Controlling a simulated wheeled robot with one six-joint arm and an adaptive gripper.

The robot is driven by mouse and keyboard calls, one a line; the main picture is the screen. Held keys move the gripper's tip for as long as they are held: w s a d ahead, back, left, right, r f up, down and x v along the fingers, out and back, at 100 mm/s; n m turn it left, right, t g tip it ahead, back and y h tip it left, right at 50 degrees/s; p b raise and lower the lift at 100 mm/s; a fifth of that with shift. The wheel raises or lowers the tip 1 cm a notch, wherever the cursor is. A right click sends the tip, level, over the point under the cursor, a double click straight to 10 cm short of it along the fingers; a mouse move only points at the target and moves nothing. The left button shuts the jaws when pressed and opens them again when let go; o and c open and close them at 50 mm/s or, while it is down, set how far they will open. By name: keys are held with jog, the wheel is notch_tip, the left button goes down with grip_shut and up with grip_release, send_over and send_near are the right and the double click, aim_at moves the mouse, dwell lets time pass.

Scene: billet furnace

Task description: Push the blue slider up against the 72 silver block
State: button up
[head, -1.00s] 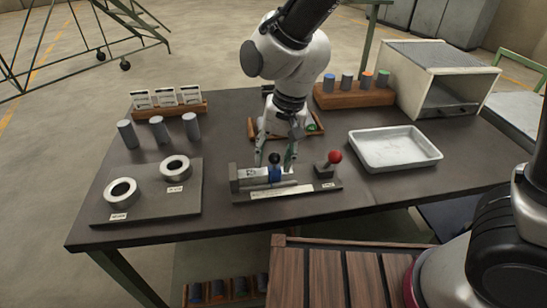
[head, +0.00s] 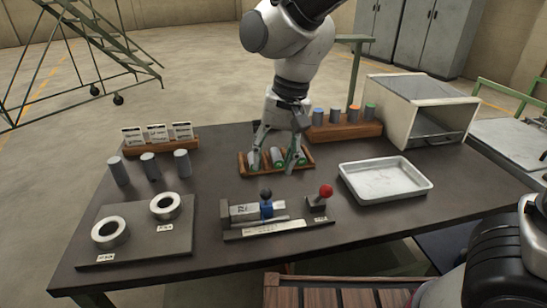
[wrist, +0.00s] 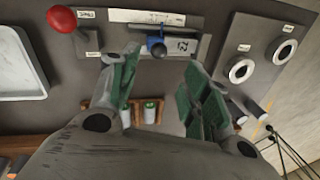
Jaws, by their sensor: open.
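The blue slider (head: 266,209), with a black ball knob on top, sits on the dark rail fixture. The silver block (head: 243,211), marked 72, is directly to its left; no clear gap shows between them. In the wrist view the blue slider (wrist: 155,42) is beside the silver block (wrist: 184,46), whose marking appears upside down. My gripper (head: 275,168) is open and empty, its fingers apart, behind the fixture and in front of or over the small wooden tray. In the wrist view my gripper (wrist: 160,80) shows nothing held between its fingers.
A red ball knob (head: 326,191) stands at the fixture's right end. A wooden tray (head: 243,163) with green-ended cylinders lies near my fingers. A white tray (head: 385,181) is at right. Two rings (head: 110,232) on a plate and several grey cylinders (head: 150,166) are at left.

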aim_at(266, 189)
jog(key=f, duration=0.3)
jog(key=a+f, duration=0.1)
jog(key=f, duration=0.3)
jog(key=a+f, duration=0.1)
jog(key=f, duration=0.3)
jog(key=shift+d, duration=0.1)
jog(key=c, duration=0.9)
grip_shut()
